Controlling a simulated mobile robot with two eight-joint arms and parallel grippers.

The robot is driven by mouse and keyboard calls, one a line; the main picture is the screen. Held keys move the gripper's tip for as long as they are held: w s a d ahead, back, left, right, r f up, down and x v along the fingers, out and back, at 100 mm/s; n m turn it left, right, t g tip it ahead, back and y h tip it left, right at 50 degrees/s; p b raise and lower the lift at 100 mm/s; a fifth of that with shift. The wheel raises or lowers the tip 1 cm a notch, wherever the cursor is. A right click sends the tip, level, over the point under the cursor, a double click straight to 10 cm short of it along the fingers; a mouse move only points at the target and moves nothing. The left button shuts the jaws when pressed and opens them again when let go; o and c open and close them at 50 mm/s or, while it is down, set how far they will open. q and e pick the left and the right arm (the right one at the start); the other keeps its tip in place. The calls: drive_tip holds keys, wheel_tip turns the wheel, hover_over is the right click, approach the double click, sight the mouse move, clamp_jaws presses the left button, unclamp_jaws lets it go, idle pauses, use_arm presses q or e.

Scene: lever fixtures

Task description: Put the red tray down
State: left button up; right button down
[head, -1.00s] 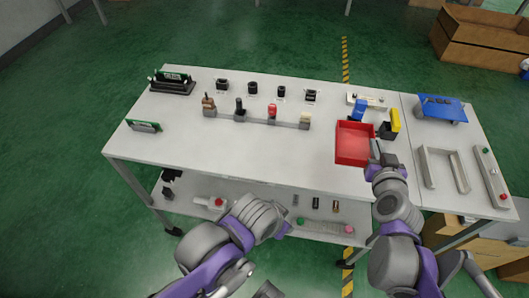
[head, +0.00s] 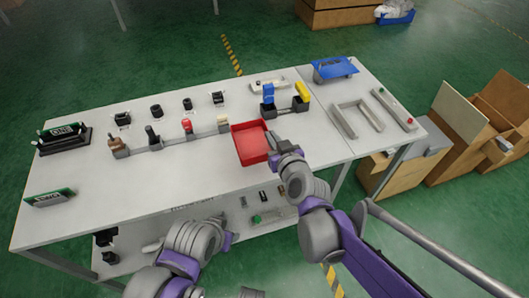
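The red tray (head: 252,143) is an open, shallow box at the middle right of the table, level or nearly so. It looks empty. My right gripper (head: 273,138) is at the tray's right wall and appears shut on it; the fingertips are small and partly hidden. I cannot tell whether the tray's underside touches the tabletop or is slightly above it. My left gripper (head: 229,238) is low in front of the table's near edge, away from the tray. Its fingers are too hidden to tell if they are open.
The white table (head: 185,185) has clear room left of the tray. A row of levers, with a cream-topped one (head: 223,122), ends close to the tray's left. A fixture with blue (head: 268,92) and yellow (head: 302,91) levers stands just behind it. A grey U-shaped frame (head: 357,118) is at right.

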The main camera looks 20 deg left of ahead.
drive_tip(key=shift+f+b, duration=0.6)
drive_tip(key=shift+f, duration=2.3)
drive_tip(key=shift+f, duration=0.15)
drive_tip(key=c, duration=1.1)
unclamp_jaws()
drive_tip(key=shift+o, duration=0.2)
drive_tip(key=shift+s+r, duration=0.1)
drive_tip(key=shift+r, duration=0.2)
drive_tip(key=p+v, duration=0.1)
drive_tip(key=v, duration=1)
drive_tip(key=shift+s+d+p, duration=0.25)
drive_tip(key=shift+p, duration=0.1)
